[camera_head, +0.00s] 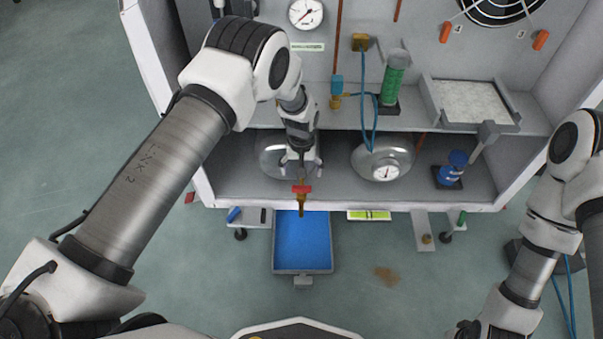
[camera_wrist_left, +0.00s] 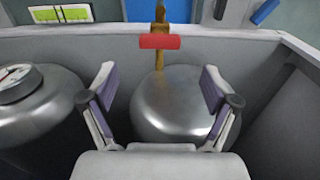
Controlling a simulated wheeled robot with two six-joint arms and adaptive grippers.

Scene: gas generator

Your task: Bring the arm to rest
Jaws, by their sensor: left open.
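My left arm reaches into the grey cabinet from the left. My left gripper (camera_head: 302,170) is over the lower shelf at a metal tank (camera_head: 272,158), which it partly hides. In the left wrist view the gripper (camera_wrist_left: 159,88) is open, with its two fingers apart and nothing between them but the view of the tank (camera_wrist_left: 180,105). A brass valve with a red handle (camera_head: 302,189) is just beyond the fingertips; the red handle (camera_wrist_left: 160,41) is apart from both fingers. My right arm hangs at the right edge; its gripper is out of frame.
A second tank with a gauge (camera_head: 385,160) stands to the right. A blue tray (camera_head: 302,270) sticks out below the shelf. A green cylinder (camera_head: 395,72), a blue valve piece (camera_head: 456,160) and a grey basin (camera_head: 430,100) are in the cabinet. Cabinet walls flank the left arm.

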